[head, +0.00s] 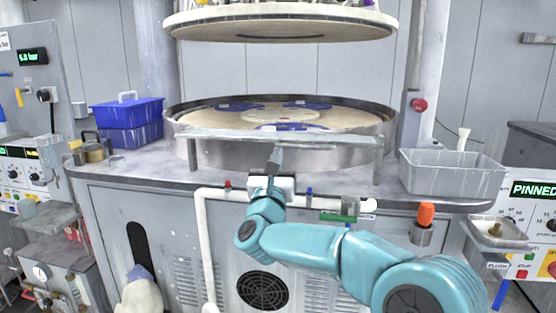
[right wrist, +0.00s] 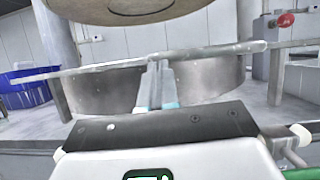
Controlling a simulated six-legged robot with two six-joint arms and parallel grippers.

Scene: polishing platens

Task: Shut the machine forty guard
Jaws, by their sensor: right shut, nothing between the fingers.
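The guard (head: 330,138) is a pale, narrow rail or panel across the front of the round polishing platen (head: 353,157), with a post at each end. Its long edge (right wrist: 215,53) also crosses the right wrist view. My right gripper (head: 274,160) is shut and empty, pointing away from me at the middle of the guard. In the right wrist view its fingers (right wrist: 156,85) overlap the guard's edge; I cannot tell whether they touch it. I see no number forty on the machine. My left gripper is not in view.
A round upper plate (head: 280,24) hangs above the platen. Blue bins (head: 130,135) stand at the left and a grey tray (head: 450,180) at the right. A white pipe (head: 206,240) and an orange knob (head: 426,215) are at the bench front.

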